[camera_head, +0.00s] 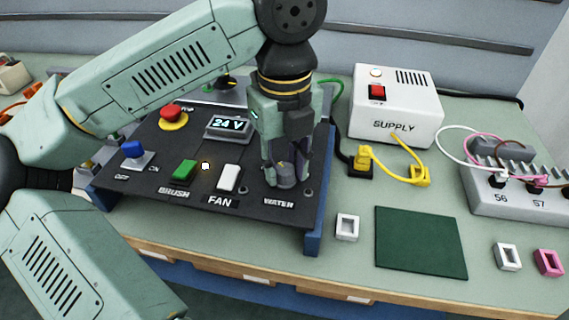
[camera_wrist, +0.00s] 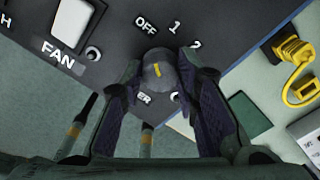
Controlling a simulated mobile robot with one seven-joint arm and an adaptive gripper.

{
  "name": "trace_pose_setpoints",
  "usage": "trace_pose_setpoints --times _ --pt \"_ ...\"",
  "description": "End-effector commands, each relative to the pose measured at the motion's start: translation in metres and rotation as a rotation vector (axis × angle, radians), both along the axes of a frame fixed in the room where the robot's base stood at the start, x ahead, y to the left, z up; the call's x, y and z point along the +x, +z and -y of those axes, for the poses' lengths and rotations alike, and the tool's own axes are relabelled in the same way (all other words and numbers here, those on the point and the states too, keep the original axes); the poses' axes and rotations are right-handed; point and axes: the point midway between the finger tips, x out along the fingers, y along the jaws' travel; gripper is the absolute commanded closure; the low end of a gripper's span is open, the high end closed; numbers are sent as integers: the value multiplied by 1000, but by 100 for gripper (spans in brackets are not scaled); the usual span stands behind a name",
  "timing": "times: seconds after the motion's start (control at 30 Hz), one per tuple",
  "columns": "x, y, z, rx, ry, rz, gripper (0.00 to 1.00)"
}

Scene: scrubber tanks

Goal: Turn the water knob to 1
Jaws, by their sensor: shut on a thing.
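The water knob (camera_head: 286,182) is a grey round knob above the WATER label (camera_head: 278,203) on the dark control panel (camera_head: 140,185). In the wrist view the knob (camera_wrist: 158,74) shows a yellow mark on its face. The mark points roughly between OFF (camera_wrist: 146,24) and 1 (camera_wrist: 174,27); the exact setting is hard to tell. The 2 (camera_wrist: 195,45) lies further right. My gripper (camera_head: 284,172) points down over the knob, its two dark fingers on either side, shut on it. In the wrist view the fingers of my gripper (camera_wrist: 160,82) partly hide the WATER label.
The white FAN switch (camera_head: 228,178) and green BRUSH switch (camera_head: 184,170) sit left of the knob. Further off are a red button (camera_head: 171,112), a 24 V display (camera_head: 228,125) and a blue switch (camera_head: 134,149). The white SUPPLY box (camera_head: 396,108) stands to the right.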

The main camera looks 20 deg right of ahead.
Motion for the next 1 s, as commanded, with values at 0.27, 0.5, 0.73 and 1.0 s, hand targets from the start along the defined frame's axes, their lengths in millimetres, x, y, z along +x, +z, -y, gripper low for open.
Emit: trace_pose_setpoints --times 0.27,0.5,0.73,1.0 --pt "1 -2 0 -2 -195 3 99" --pt "0 -2 1 -2 -384 2 99" --pt "0 -1 1 -3 -523 1 99" --pt "0 0 1 -3 -606 1 99"
